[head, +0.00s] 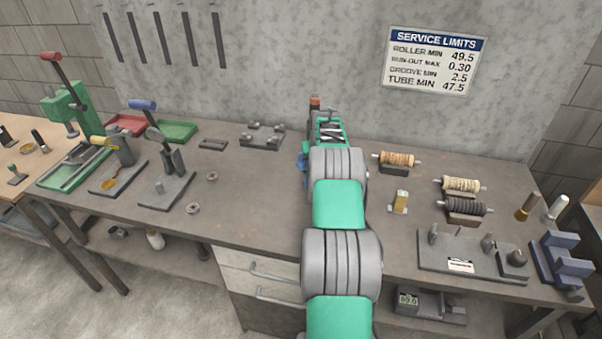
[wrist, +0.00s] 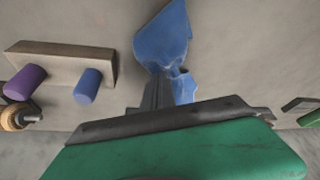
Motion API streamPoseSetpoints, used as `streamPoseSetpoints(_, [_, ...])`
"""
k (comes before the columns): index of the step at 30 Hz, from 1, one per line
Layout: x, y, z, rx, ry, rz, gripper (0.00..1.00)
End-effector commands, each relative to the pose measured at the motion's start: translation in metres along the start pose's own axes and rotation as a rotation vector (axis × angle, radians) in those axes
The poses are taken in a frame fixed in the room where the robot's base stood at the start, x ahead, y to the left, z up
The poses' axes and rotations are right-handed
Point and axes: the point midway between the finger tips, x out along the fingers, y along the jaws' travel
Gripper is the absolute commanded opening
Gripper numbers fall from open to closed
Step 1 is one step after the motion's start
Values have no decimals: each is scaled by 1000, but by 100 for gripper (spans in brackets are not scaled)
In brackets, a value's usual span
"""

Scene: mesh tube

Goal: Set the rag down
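The blue rag (wrist: 163,38) is at the tips of my gripper in the wrist view, bunched and creased, with part of it hanging down beside the fingers. In the head view only a small blue patch of the rag (head: 303,158) shows, just left of my arm, over the back of the workbench. My gripper (wrist: 165,75) appears shut on the rag; the cloth hides much of the far finger. Whether the rag touches the bench top is hard to tell.
The workbench (head: 250,190) is bare in patches left of my arm. A tan block (wrist: 60,55) with blue and purple pegs is left in the wrist view. Wound rollers (head: 397,158) and a brass block (head: 399,201) stand right; lever presses (head: 165,180) stand left.

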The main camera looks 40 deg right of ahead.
Motion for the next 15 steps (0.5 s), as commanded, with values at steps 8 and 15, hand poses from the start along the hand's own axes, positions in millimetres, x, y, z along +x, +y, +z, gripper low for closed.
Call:
streamPoseSetpoints(8, [-63, 0, -24, 0, 5, 1, 0])
streamPoseSetpoints(15, [-84, 0, -30, 0, 1, 0, 0])
